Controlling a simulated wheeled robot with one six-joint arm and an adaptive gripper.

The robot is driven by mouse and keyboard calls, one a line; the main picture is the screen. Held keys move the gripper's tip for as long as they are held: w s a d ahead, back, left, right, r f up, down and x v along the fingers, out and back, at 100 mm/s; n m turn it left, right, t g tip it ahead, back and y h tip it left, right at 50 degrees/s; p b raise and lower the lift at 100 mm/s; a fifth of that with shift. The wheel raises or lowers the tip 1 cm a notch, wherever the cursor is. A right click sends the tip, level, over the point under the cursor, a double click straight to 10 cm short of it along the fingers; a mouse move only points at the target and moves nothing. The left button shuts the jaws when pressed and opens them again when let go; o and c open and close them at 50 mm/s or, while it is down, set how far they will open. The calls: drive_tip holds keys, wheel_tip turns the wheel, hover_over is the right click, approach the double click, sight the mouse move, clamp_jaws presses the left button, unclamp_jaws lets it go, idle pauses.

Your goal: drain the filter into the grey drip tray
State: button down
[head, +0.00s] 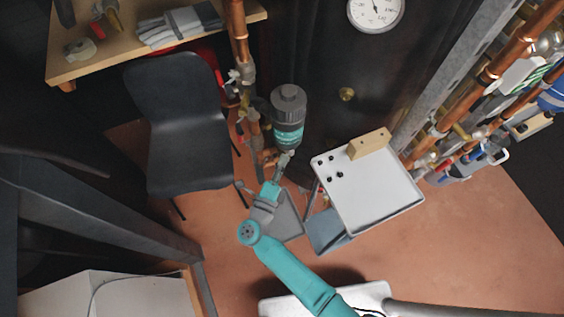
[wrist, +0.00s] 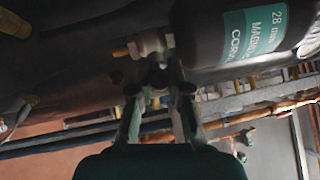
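The filter (head: 289,108) is a dark grey canister with a teal label, mounted upright on the copper pipework in the head view. In the wrist view its dark body and label (wrist: 258,32) fill the upper right. A metal fitting with a brass end (wrist: 146,46) sits beside the body, just beyond my fingers. My gripper (head: 285,158) is just under the filter; in the wrist view its fingers (wrist: 160,80) reach up to the fitting. Whether they grip a part there is unclear. The grey drip tray (head: 288,222) lies low beneath my arm, partly hidden by it.
A white tray table (head: 375,197) with a wooden block (head: 369,143) and several small black parts stands right of my arm. A dark chair (head: 188,125) stands left, below a wooden bench (head: 105,62). Copper pipes (head: 238,45) run close beside the filter. Open floor shows at lower right.

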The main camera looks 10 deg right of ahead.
drive_tip(key=shift+f, duration=0.15)
drive_tip(key=n+t, duration=0.1)
drive_tip(key=f+n+t, duration=0.1)
drive_tip(key=n+t, duration=0.1)
drive_tip(key=shift+w+d+f+n, duration=0.1)
drive_tip(key=shift+d+n, duration=0.05)
drive_tip(key=shift+n, duration=0.15)
drive_tip(key=shift+w+d+f+n+t+y, duration=0.15)
drive_tip(key=shift+d+f+n+t+y, duration=0.6)
drive_tip(key=shift+n+y, duration=2.75)
drive_tip(key=shift+w+d+f+n+t+y, duration=0.25)
drive_tip(key=shift+n+t+y, duration=0.95)
drive_tip(key=shift+n+y, duration=2.3)
drive_tip(key=shift+w+d+f+n+t+y, duration=0.1)
drive_tip(key=shift+d+f+n+t+y, duration=0.45)
drive_tip(key=shift+n+y, duration=2.9)
drive_tip(key=n+h, duration=0.1)
drive_tip(key=n, duration=0.2)
drive_tip(key=shift+r+t+h, duration=0.25)
drive_tip(key=shift+t+h, duration=0.05)
drive_tip(key=shift+h, duration=0.05)
drive_tip(key=c, duration=1.4)
unclamp_jaws()
drive_tip(key=shift+s, duration=0.1)
